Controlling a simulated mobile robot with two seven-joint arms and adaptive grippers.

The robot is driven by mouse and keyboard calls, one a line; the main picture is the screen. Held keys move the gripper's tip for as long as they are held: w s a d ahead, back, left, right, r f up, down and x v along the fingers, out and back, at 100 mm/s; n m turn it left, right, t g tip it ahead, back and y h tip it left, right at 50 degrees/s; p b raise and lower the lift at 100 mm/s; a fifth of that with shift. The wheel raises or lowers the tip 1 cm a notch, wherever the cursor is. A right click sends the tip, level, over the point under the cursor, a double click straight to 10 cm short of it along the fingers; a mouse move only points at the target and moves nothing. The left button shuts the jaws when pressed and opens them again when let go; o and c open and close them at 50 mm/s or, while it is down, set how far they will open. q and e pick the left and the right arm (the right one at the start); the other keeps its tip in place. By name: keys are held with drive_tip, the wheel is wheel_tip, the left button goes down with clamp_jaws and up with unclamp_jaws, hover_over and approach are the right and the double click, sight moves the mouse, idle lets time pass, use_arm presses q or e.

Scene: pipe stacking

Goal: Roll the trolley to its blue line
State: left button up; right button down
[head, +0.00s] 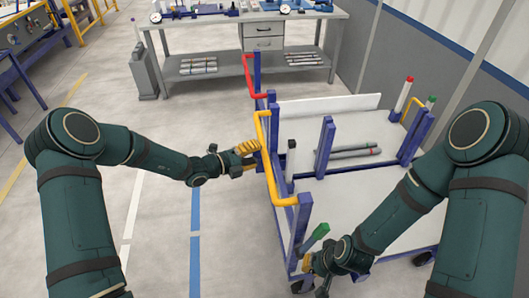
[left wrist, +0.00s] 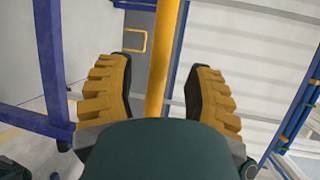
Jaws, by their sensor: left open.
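The trolley (head: 375,190) has white decks, blue posts and a yellow handle (head: 264,150) along its left side. The blue line (head: 195,240) runs along the floor to the left of the trolley, apart from it. My left gripper (head: 248,158) is at the yellow handle, beside a blue post. In the left wrist view, the yellow bar (left wrist: 162,60) stands between the two open fingers (left wrist: 158,85), with a gap on each side. My right gripper (head: 307,264) is at the trolley's near left corner, just below a green piece (head: 316,237); its fingers are too small and covered to read.
A red handle (head: 247,77) is at the trolley's far left end. Grey pipes (head: 350,152) lie on the deck. A workbench (head: 210,66) stands behind, with a grey canister (head: 144,72) beside it. A white line (head: 133,205) lies left of the blue one. The floor between trolley and blue line is clear.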

sight(264, 151)
use_arm(q)
drive_tip(key=shift+x, duration=2.1)
clamp_jaws()
